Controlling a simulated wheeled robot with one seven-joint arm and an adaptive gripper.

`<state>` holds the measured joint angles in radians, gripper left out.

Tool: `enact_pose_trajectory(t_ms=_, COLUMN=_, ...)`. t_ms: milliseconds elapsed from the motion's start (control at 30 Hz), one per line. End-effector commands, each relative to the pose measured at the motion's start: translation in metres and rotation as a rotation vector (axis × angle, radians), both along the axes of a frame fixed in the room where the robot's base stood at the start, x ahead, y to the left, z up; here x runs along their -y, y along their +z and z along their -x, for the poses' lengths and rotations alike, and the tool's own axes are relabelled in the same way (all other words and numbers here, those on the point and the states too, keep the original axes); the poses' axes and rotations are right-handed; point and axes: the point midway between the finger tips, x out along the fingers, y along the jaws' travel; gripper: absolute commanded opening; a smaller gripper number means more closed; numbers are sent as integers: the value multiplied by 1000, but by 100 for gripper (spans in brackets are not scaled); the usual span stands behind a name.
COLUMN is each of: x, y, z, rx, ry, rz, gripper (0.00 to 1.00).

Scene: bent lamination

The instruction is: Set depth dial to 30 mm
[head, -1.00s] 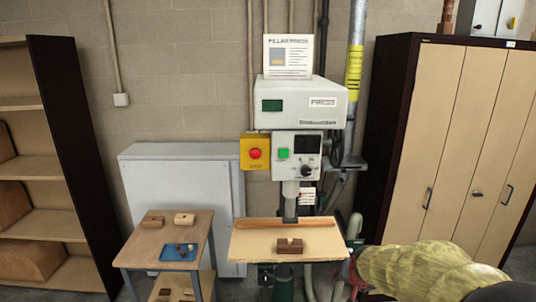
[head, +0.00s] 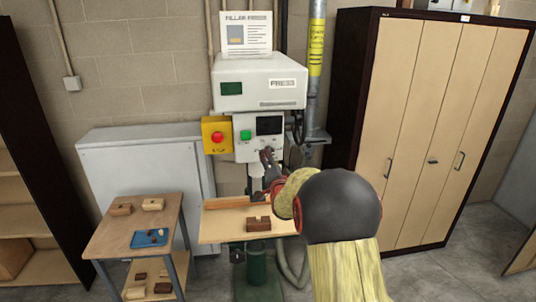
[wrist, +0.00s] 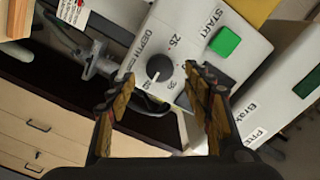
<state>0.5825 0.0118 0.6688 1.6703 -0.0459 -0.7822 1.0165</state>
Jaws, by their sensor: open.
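The depth dial (wrist: 159,68) is a round black knob with a pale pointer line, on the press's light front panel (wrist: 193,38). Printed numbers and the word DEPTH surround it; the pointer's exact reading is too small to tell. My gripper (wrist: 154,78) is open, its two padded fingers spread on either side of the dial in the wrist view. No finger visibly touches the knob.
A green START button (wrist: 224,41) lies close to the right finger. A yellow box with a red stop button (head: 217,138) is left of the panel. A brown block (head: 258,224) sits on the press table (head: 218,231). A small wooden side table (head: 117,232) stands left.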

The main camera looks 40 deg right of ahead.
Motion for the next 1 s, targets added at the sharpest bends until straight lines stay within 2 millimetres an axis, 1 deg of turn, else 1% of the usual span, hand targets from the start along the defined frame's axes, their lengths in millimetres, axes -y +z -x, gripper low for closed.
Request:
enact_pose_trajectory(t_ms=33, x=4, y=0, z=-7, rx=-1, ry=0, rz=-1, gripper=51)
enact_pose_trajectory(t_ms=200, x=16, y=0, z=-26, rx=-2, ry=0, rz=0, gripper=51)
enact_pose_trajectory(t_ms=400, x=24, y=0, z=-39, rx=-2, ry=0, rz=1, gripper=51)
enact_pose_trajectory(t_ms=767, x=26, y=0, z=-42, rx=-2, ry=0, rz=1, gripper=51)
enact_pose_trajectory(t_ms=1000, x=26, y=0, z=-42, rx=-2, ry=0, rz=1, gripper=37)
